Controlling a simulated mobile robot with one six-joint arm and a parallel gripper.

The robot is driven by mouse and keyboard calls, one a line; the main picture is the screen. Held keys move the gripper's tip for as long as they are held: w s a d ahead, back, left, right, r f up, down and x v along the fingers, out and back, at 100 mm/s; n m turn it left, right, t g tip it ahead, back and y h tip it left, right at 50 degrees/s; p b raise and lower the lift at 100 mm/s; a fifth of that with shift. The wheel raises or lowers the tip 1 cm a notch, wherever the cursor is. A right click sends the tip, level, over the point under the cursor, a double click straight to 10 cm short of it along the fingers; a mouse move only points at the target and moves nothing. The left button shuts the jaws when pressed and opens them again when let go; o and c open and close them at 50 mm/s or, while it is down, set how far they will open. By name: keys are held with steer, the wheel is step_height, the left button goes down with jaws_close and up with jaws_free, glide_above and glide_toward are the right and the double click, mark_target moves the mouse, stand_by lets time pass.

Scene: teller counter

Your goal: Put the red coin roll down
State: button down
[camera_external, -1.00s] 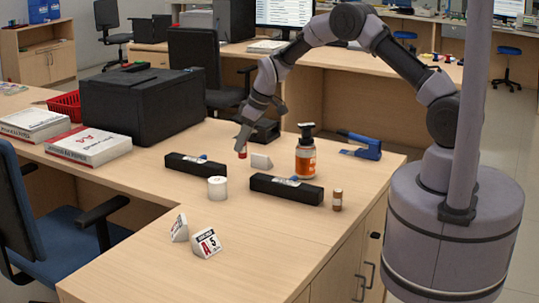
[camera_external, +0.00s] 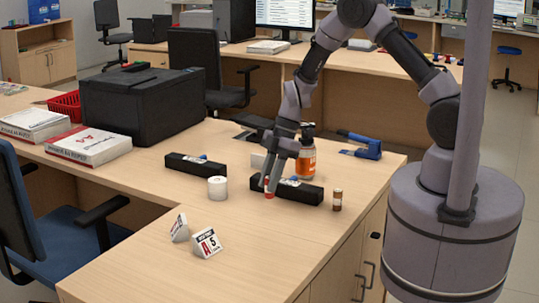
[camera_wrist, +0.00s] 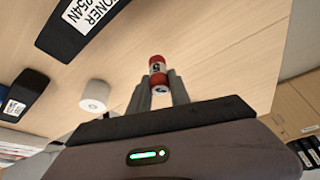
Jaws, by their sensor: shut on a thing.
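My gripper (camera_external: 269,182) is shut on the red coin roll (camera_external: 268,194), a small red cylinder. In the external view it is low over the counter (camera_external: 275,228), in front of the right black toner box (camera_external: 305,193). In the wrist view the coin roll (camera_wrist: 157,66) shows red ends and a pale label with a dark figure, between the two fingers of my gripper (camera_wrist: 160,95). I cannot tell whether its lower end touches the counter.
A white paper roll (camera_external: 217,189) stands to the left. A small brown roll (camera_external: 337,200) stands to the right. Behind are an orange bottle (camera_external: 307,162), another black box (camera_external: 195,165) and a blue tool (camera_external: 366,147). Two signs (camera_external: 206,243) stand nearer; counter between is clear.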

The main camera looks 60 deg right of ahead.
steer(key=w, duration=0.3)
steer(key=w+f, duration=0.1)
steer(key=w, duration=0.1)
steer(key=shift+w+b, duration=0.3)
steer(key=shift+f+b, duration=0.7)
steer(key=shift+f, duration=0.85)
steer(key=shift+f+b, duration=0.2)
steer(key=shift+b, duration=0.1)
steer(key=c, duration=1.2)
jaws_free()
steer(key=shift+r, duration=0.1)
